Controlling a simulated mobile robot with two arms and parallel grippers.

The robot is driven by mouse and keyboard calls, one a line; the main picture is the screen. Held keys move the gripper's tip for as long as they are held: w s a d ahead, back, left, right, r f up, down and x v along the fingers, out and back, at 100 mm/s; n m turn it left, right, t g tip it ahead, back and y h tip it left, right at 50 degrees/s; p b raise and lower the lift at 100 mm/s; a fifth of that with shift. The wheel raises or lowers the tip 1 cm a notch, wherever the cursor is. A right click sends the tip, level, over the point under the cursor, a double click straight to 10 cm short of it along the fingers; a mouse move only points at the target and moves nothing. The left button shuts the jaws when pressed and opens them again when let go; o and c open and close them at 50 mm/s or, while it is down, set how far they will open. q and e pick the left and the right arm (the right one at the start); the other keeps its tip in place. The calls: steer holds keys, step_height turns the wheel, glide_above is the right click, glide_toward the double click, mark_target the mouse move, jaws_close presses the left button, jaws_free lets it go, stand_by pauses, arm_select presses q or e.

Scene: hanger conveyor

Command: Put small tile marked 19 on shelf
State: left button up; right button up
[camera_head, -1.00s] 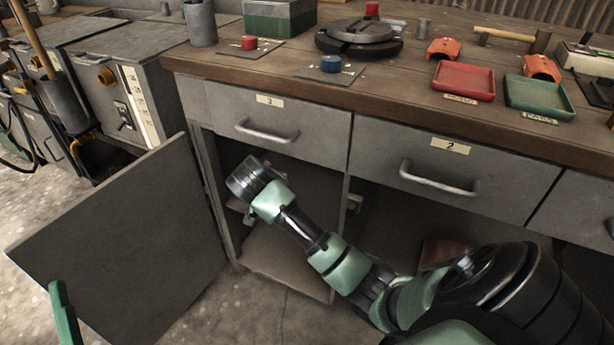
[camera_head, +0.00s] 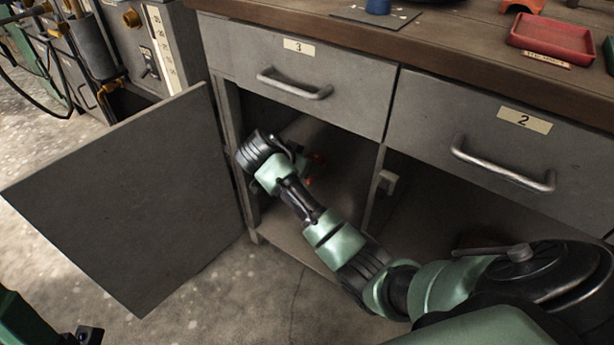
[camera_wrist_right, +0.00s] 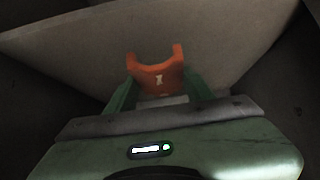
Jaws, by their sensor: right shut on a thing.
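My right gripper (camera_wrist_right: 157,85) is shut on an orange notched piece (camera_wrist_right: 158,76) with a small white mark, too small to read for sure. In the head view my right arm reaches into the open cabinet under drawer 3, and a bit of orange (camera_head: 309,181) shows beyond the wrist. The fingers there are mostly hidden. The cabinet shelf (camera_head: 296,238) lies in shadow below the arm. A pale panel (camera_wrist_right: 225,35) fills the wrist view beyond the piece. A green and black part of my left arm shows at the bottom left corner; its jaws are not clear. I cannot make out a 19.
The cabinet door (camera_head: 130,195) stands wide open to the left. Drawers 3 (camera_head: 295,85) and 2 (camera_head: 500,150) are shut above the openings. A red tray (camera_head: 555,38) sits on the worktop. The cabinet's side walls and divider are close to my right arm.

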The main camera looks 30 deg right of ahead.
step_height(320, 180, down, 4)
steer(key=shift+r+b, duration=0.15)
steer(key=shift+b, duration=0.6)
steer(key=shift+r, duration=0.1)
steer(key=o, duration=1.6)
